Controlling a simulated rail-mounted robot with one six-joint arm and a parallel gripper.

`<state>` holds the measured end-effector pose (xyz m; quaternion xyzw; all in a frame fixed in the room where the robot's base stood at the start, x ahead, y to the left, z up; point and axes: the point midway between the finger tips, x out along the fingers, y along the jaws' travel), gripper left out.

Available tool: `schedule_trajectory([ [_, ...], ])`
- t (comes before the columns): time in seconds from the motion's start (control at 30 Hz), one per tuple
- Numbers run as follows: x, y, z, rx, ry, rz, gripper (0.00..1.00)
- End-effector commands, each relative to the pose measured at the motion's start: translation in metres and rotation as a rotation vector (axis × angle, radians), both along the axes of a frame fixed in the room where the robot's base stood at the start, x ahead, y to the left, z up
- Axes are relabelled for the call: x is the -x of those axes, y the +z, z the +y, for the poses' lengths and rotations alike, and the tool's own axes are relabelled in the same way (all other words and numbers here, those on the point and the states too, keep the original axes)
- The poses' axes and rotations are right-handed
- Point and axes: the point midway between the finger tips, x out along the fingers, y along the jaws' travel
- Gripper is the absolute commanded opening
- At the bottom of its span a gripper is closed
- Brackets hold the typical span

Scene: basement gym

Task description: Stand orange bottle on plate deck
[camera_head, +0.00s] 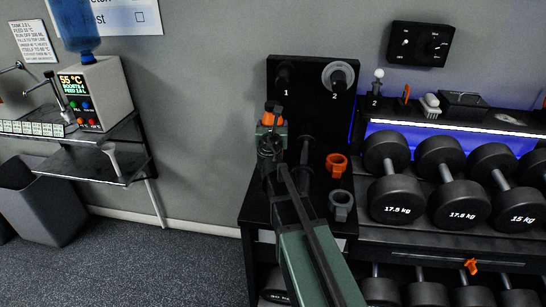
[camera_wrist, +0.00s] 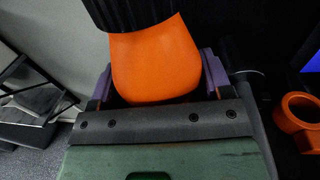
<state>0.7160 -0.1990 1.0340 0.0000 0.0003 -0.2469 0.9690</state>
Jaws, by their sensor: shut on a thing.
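The orange bottle (camera_wrist: 155,65) fills the upper middle of the wrist view, with a black ribbed part at its top edge. My gripper (camera_wrist: 157,85) is shut on it, with purple-sided fingers on both sides. In the head view, my gripper (camera_head: 270,132) is in front of a black upright board (camera_head: 310,85), and a little orange of the bottle (camera_head: 268,118) shows at its tip. Below is a black deck (camera_head: 318,205), which I take to be the plate deck. My arm hides part of it. I cannot tell whether the bottle touches the deck.
An orange ring-shaped clamp (camera_head: 336,165) and a grey one (camera_head: 341,205) are on the deck's right side. The board has pegs marked 1 and 2, with a grey ring (camera_head: 338,75) on peg 2. A dumbbell rack (camera_head: 450,240) stands right, a shelf (camera_head: 90,160) left.

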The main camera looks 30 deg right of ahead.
Motion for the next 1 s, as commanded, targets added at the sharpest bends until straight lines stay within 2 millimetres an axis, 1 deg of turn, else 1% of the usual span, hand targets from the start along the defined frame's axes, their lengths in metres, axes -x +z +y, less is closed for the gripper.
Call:
schedule_trajectory([
  [0.1, 0.000, -0.002, 0.000, 0.000, 0.000, 0.000, 0.47],
  [0.13, 0.000, -0.005, 0.000, 0.000, 0.000, 0.000, 0.47],
  [0.17, 0.000, -0.010, 0.000, 0.000, 0.000, 0.000, 0.47],
  [0.3, 0.000, -0.042, 0.000, 0.000, 0.000, 0.000, 0.47],
  [0.33, 0.000, -0.046, 0.000, 0.000, 0.000, 0.000, 0.47],
  [0.57, 0.000, -0.041, 0.000, 0.000, 0.000, 0.000, 0.47],
  [0.7, 0.000, -0.046, 0.000, 0.000, 0.000, 0.000, 0.47],
  [0.73, 0.000, -0.046, 0.000, 0.000, 0.000, 0.000, 0.74],
  [0.8, 0.000, -0.044, 0.000, 0.000, 0.000, 0.000, 0.85],
  [0.9, 0.000, -0.044, 0.000, 0.000, 0.000, 0.000, 0.98],
  [1.0, 0.000, -0.044, 0.000, 0.000, 0.000, 0.000, 0.98],
])
